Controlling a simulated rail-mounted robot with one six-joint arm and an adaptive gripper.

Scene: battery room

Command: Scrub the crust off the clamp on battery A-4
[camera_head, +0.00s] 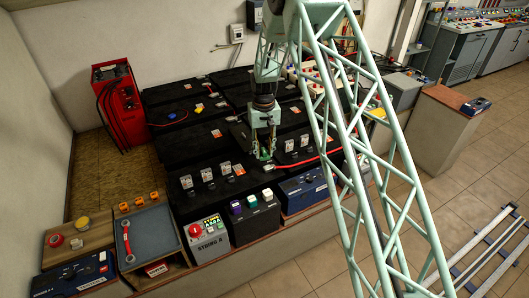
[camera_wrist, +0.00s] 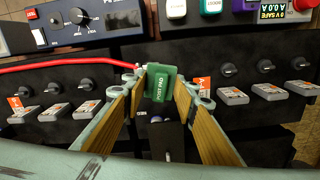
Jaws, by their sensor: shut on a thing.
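My gripper (camera_head: 264,153) hangs above the front row of black batteries. In the wrist view, my gripper (camera_wrist: 165,85) is shut on a green pad (camera_wrist: 160,83) with white lettering, which ends in "PAD". The pad is at the fingertips, over a black battery (camera_wrist: 185,145). A red cable (camera_wrist: 70,66) comes in from the left and ends at the pad's upper left edge. I cannot tell whether the pad touches the clamp.
Grey upright tags (camera_head: 208,174) and dark knobs (camera_wrist: 228,71) stand on the batteries close by. The String A box (camera_head: 207,238) with a red button and lit display is at the front. A blue unit (camera_head: 303,188) stands front right. A red cabinet (camera_head: 120,105) is at the back left.

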